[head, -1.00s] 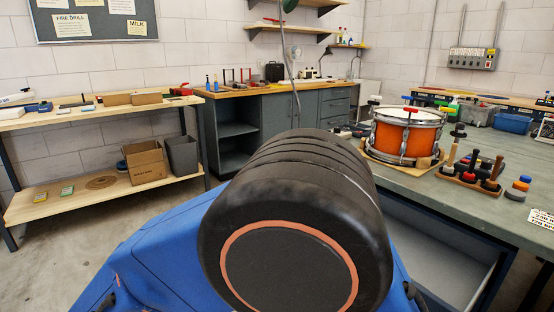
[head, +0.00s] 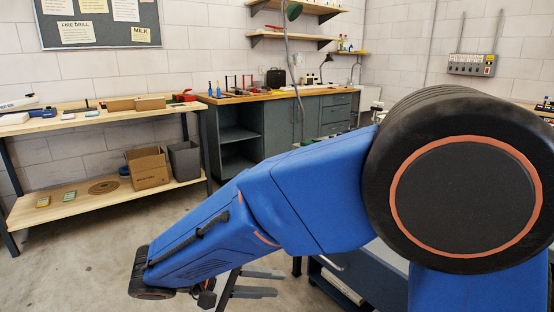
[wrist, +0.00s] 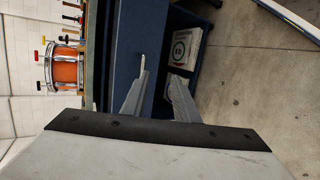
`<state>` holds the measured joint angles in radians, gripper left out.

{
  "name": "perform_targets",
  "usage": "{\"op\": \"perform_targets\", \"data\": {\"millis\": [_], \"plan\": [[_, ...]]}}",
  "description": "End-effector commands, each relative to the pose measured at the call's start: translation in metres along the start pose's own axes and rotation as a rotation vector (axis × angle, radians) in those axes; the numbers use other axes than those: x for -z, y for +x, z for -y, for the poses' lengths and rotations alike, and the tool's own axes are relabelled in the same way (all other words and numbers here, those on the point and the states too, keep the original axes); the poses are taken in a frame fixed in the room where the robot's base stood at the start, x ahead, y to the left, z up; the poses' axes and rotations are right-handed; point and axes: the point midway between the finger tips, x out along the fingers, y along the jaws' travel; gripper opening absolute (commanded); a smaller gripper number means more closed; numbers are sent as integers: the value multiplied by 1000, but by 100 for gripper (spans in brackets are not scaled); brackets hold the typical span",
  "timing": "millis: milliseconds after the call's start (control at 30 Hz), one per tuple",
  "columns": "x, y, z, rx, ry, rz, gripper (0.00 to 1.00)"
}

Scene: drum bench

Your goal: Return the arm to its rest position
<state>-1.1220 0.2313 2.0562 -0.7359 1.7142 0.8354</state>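My gripper (head: 272,283) is low in front of the bench at the lower middle of the head view, at the end of my blue arm. Its two grey fingers stand apart with nothing between them. They also show apart in the wrist view (wrist: 158,80). The arm reaches across the head view from the right down to the lower left. The orange drum (wrist: 66,68) stands on the bench at the left of the wrist view, which is turned sideways. In the head view the arm hides the drum.
A wooden shelf table (head: 90,197) with a cardboard box (head: 147,168) and a grey bin (head: 185,160) stands at the left. A grey cabinet (head: 285,128) stands at the back. In the wrist view, a white bag (wrist: 186,47) sits in the bench's open lower space. The floor (head: 80,270) at left is clear.

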Motion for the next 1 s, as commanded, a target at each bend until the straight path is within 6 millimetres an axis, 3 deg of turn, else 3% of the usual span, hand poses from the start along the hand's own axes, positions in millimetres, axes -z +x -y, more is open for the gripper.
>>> {"op": "perform_targets", "data": {"millis": [33, 200, 500, 700, 1000], "plan": [[-6, 17, -13, 45, 7, 26, 27], [-30, 64, -41, 208, 15, 92, 27], [-82, 128, -74, 483, 75, 142, 27], [-119, 158, -86, 648, 148, 131, 27], [-170, 187, -93, 845, 301, 57, 27]]}}
